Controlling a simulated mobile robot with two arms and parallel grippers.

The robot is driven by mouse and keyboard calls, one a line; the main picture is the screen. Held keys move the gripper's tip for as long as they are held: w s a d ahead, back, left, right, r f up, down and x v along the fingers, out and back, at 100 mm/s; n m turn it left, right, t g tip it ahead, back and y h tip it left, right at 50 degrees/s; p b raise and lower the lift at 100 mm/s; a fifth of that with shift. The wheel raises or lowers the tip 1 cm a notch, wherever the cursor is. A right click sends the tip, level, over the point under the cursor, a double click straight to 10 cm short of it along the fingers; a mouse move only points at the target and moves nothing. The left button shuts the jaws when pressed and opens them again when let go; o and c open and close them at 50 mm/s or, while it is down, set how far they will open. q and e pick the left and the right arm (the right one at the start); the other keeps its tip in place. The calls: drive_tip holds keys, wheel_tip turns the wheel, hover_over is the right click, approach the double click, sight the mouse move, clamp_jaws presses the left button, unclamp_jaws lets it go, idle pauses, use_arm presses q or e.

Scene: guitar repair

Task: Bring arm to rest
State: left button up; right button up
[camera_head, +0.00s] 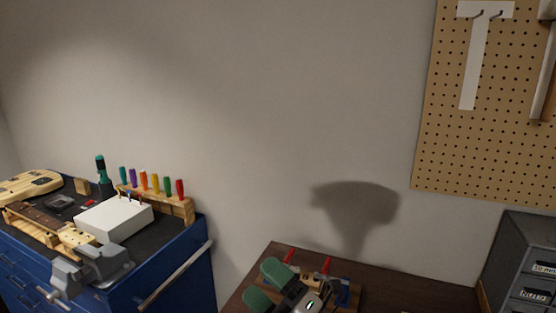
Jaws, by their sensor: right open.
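My right gripper (267,287) shows at the bottom centre, cut off by the lower edge of the view. Its two green-padded fingers are apart, and I see nothing held between them. It is in front of or over the brown table (390,293); its exact height is unclear. My left gripper is out of view.
A blue tool cabinet (190,273) at left carries a grey vise (92,268), a white box (114,219) and a wooden rack (178,206) of coloured-handled tools. Grey drawers (527,262) stand at right, below a pegboard (430,130). Red-handled tools are partly hidden behind my gripper.

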drive_tip(key=s+d+f+m+t+h, duration=0.3)
drive_tip(key=d+f+m+h, duration=1.2)
drive_tip(key=m, duration=0.6)
drive_tip(key=s+d+f+m+g+h, duration=0.1)
drive_tip(key=s+d+f+m+g, duration=0.2)
drive_tip(key=s, duration=0.4)
drive_tip(key=s+d+f+m+g+h, duration=0.1)
drive_tip(key=s+d+f+g, duration=0.1)
drive_tip(key=s+f+g, duration=0.35)
drive_tip(key=s+d+f+m+g+h, duration=0.25)
drive_tip(key=s+g, duration=0.25)
drive_tip(key=s, duration=0.5)
wheel_tip(320, 180, down, 26)
drive_tip(key=n, duration=0.1)
drive_tip(key=s+d+f+g, duration=0.2)
drive_tip(key=s+d+f, duration=0.1)
drive_tip(key=s+f, duration=1.2)
drive_tip(key=shift+s+d+y, duration=0.2)
drive_tip(key=shift+s+y, duration=0.15)
drive_tip(key=shift+s, duration=0.2)
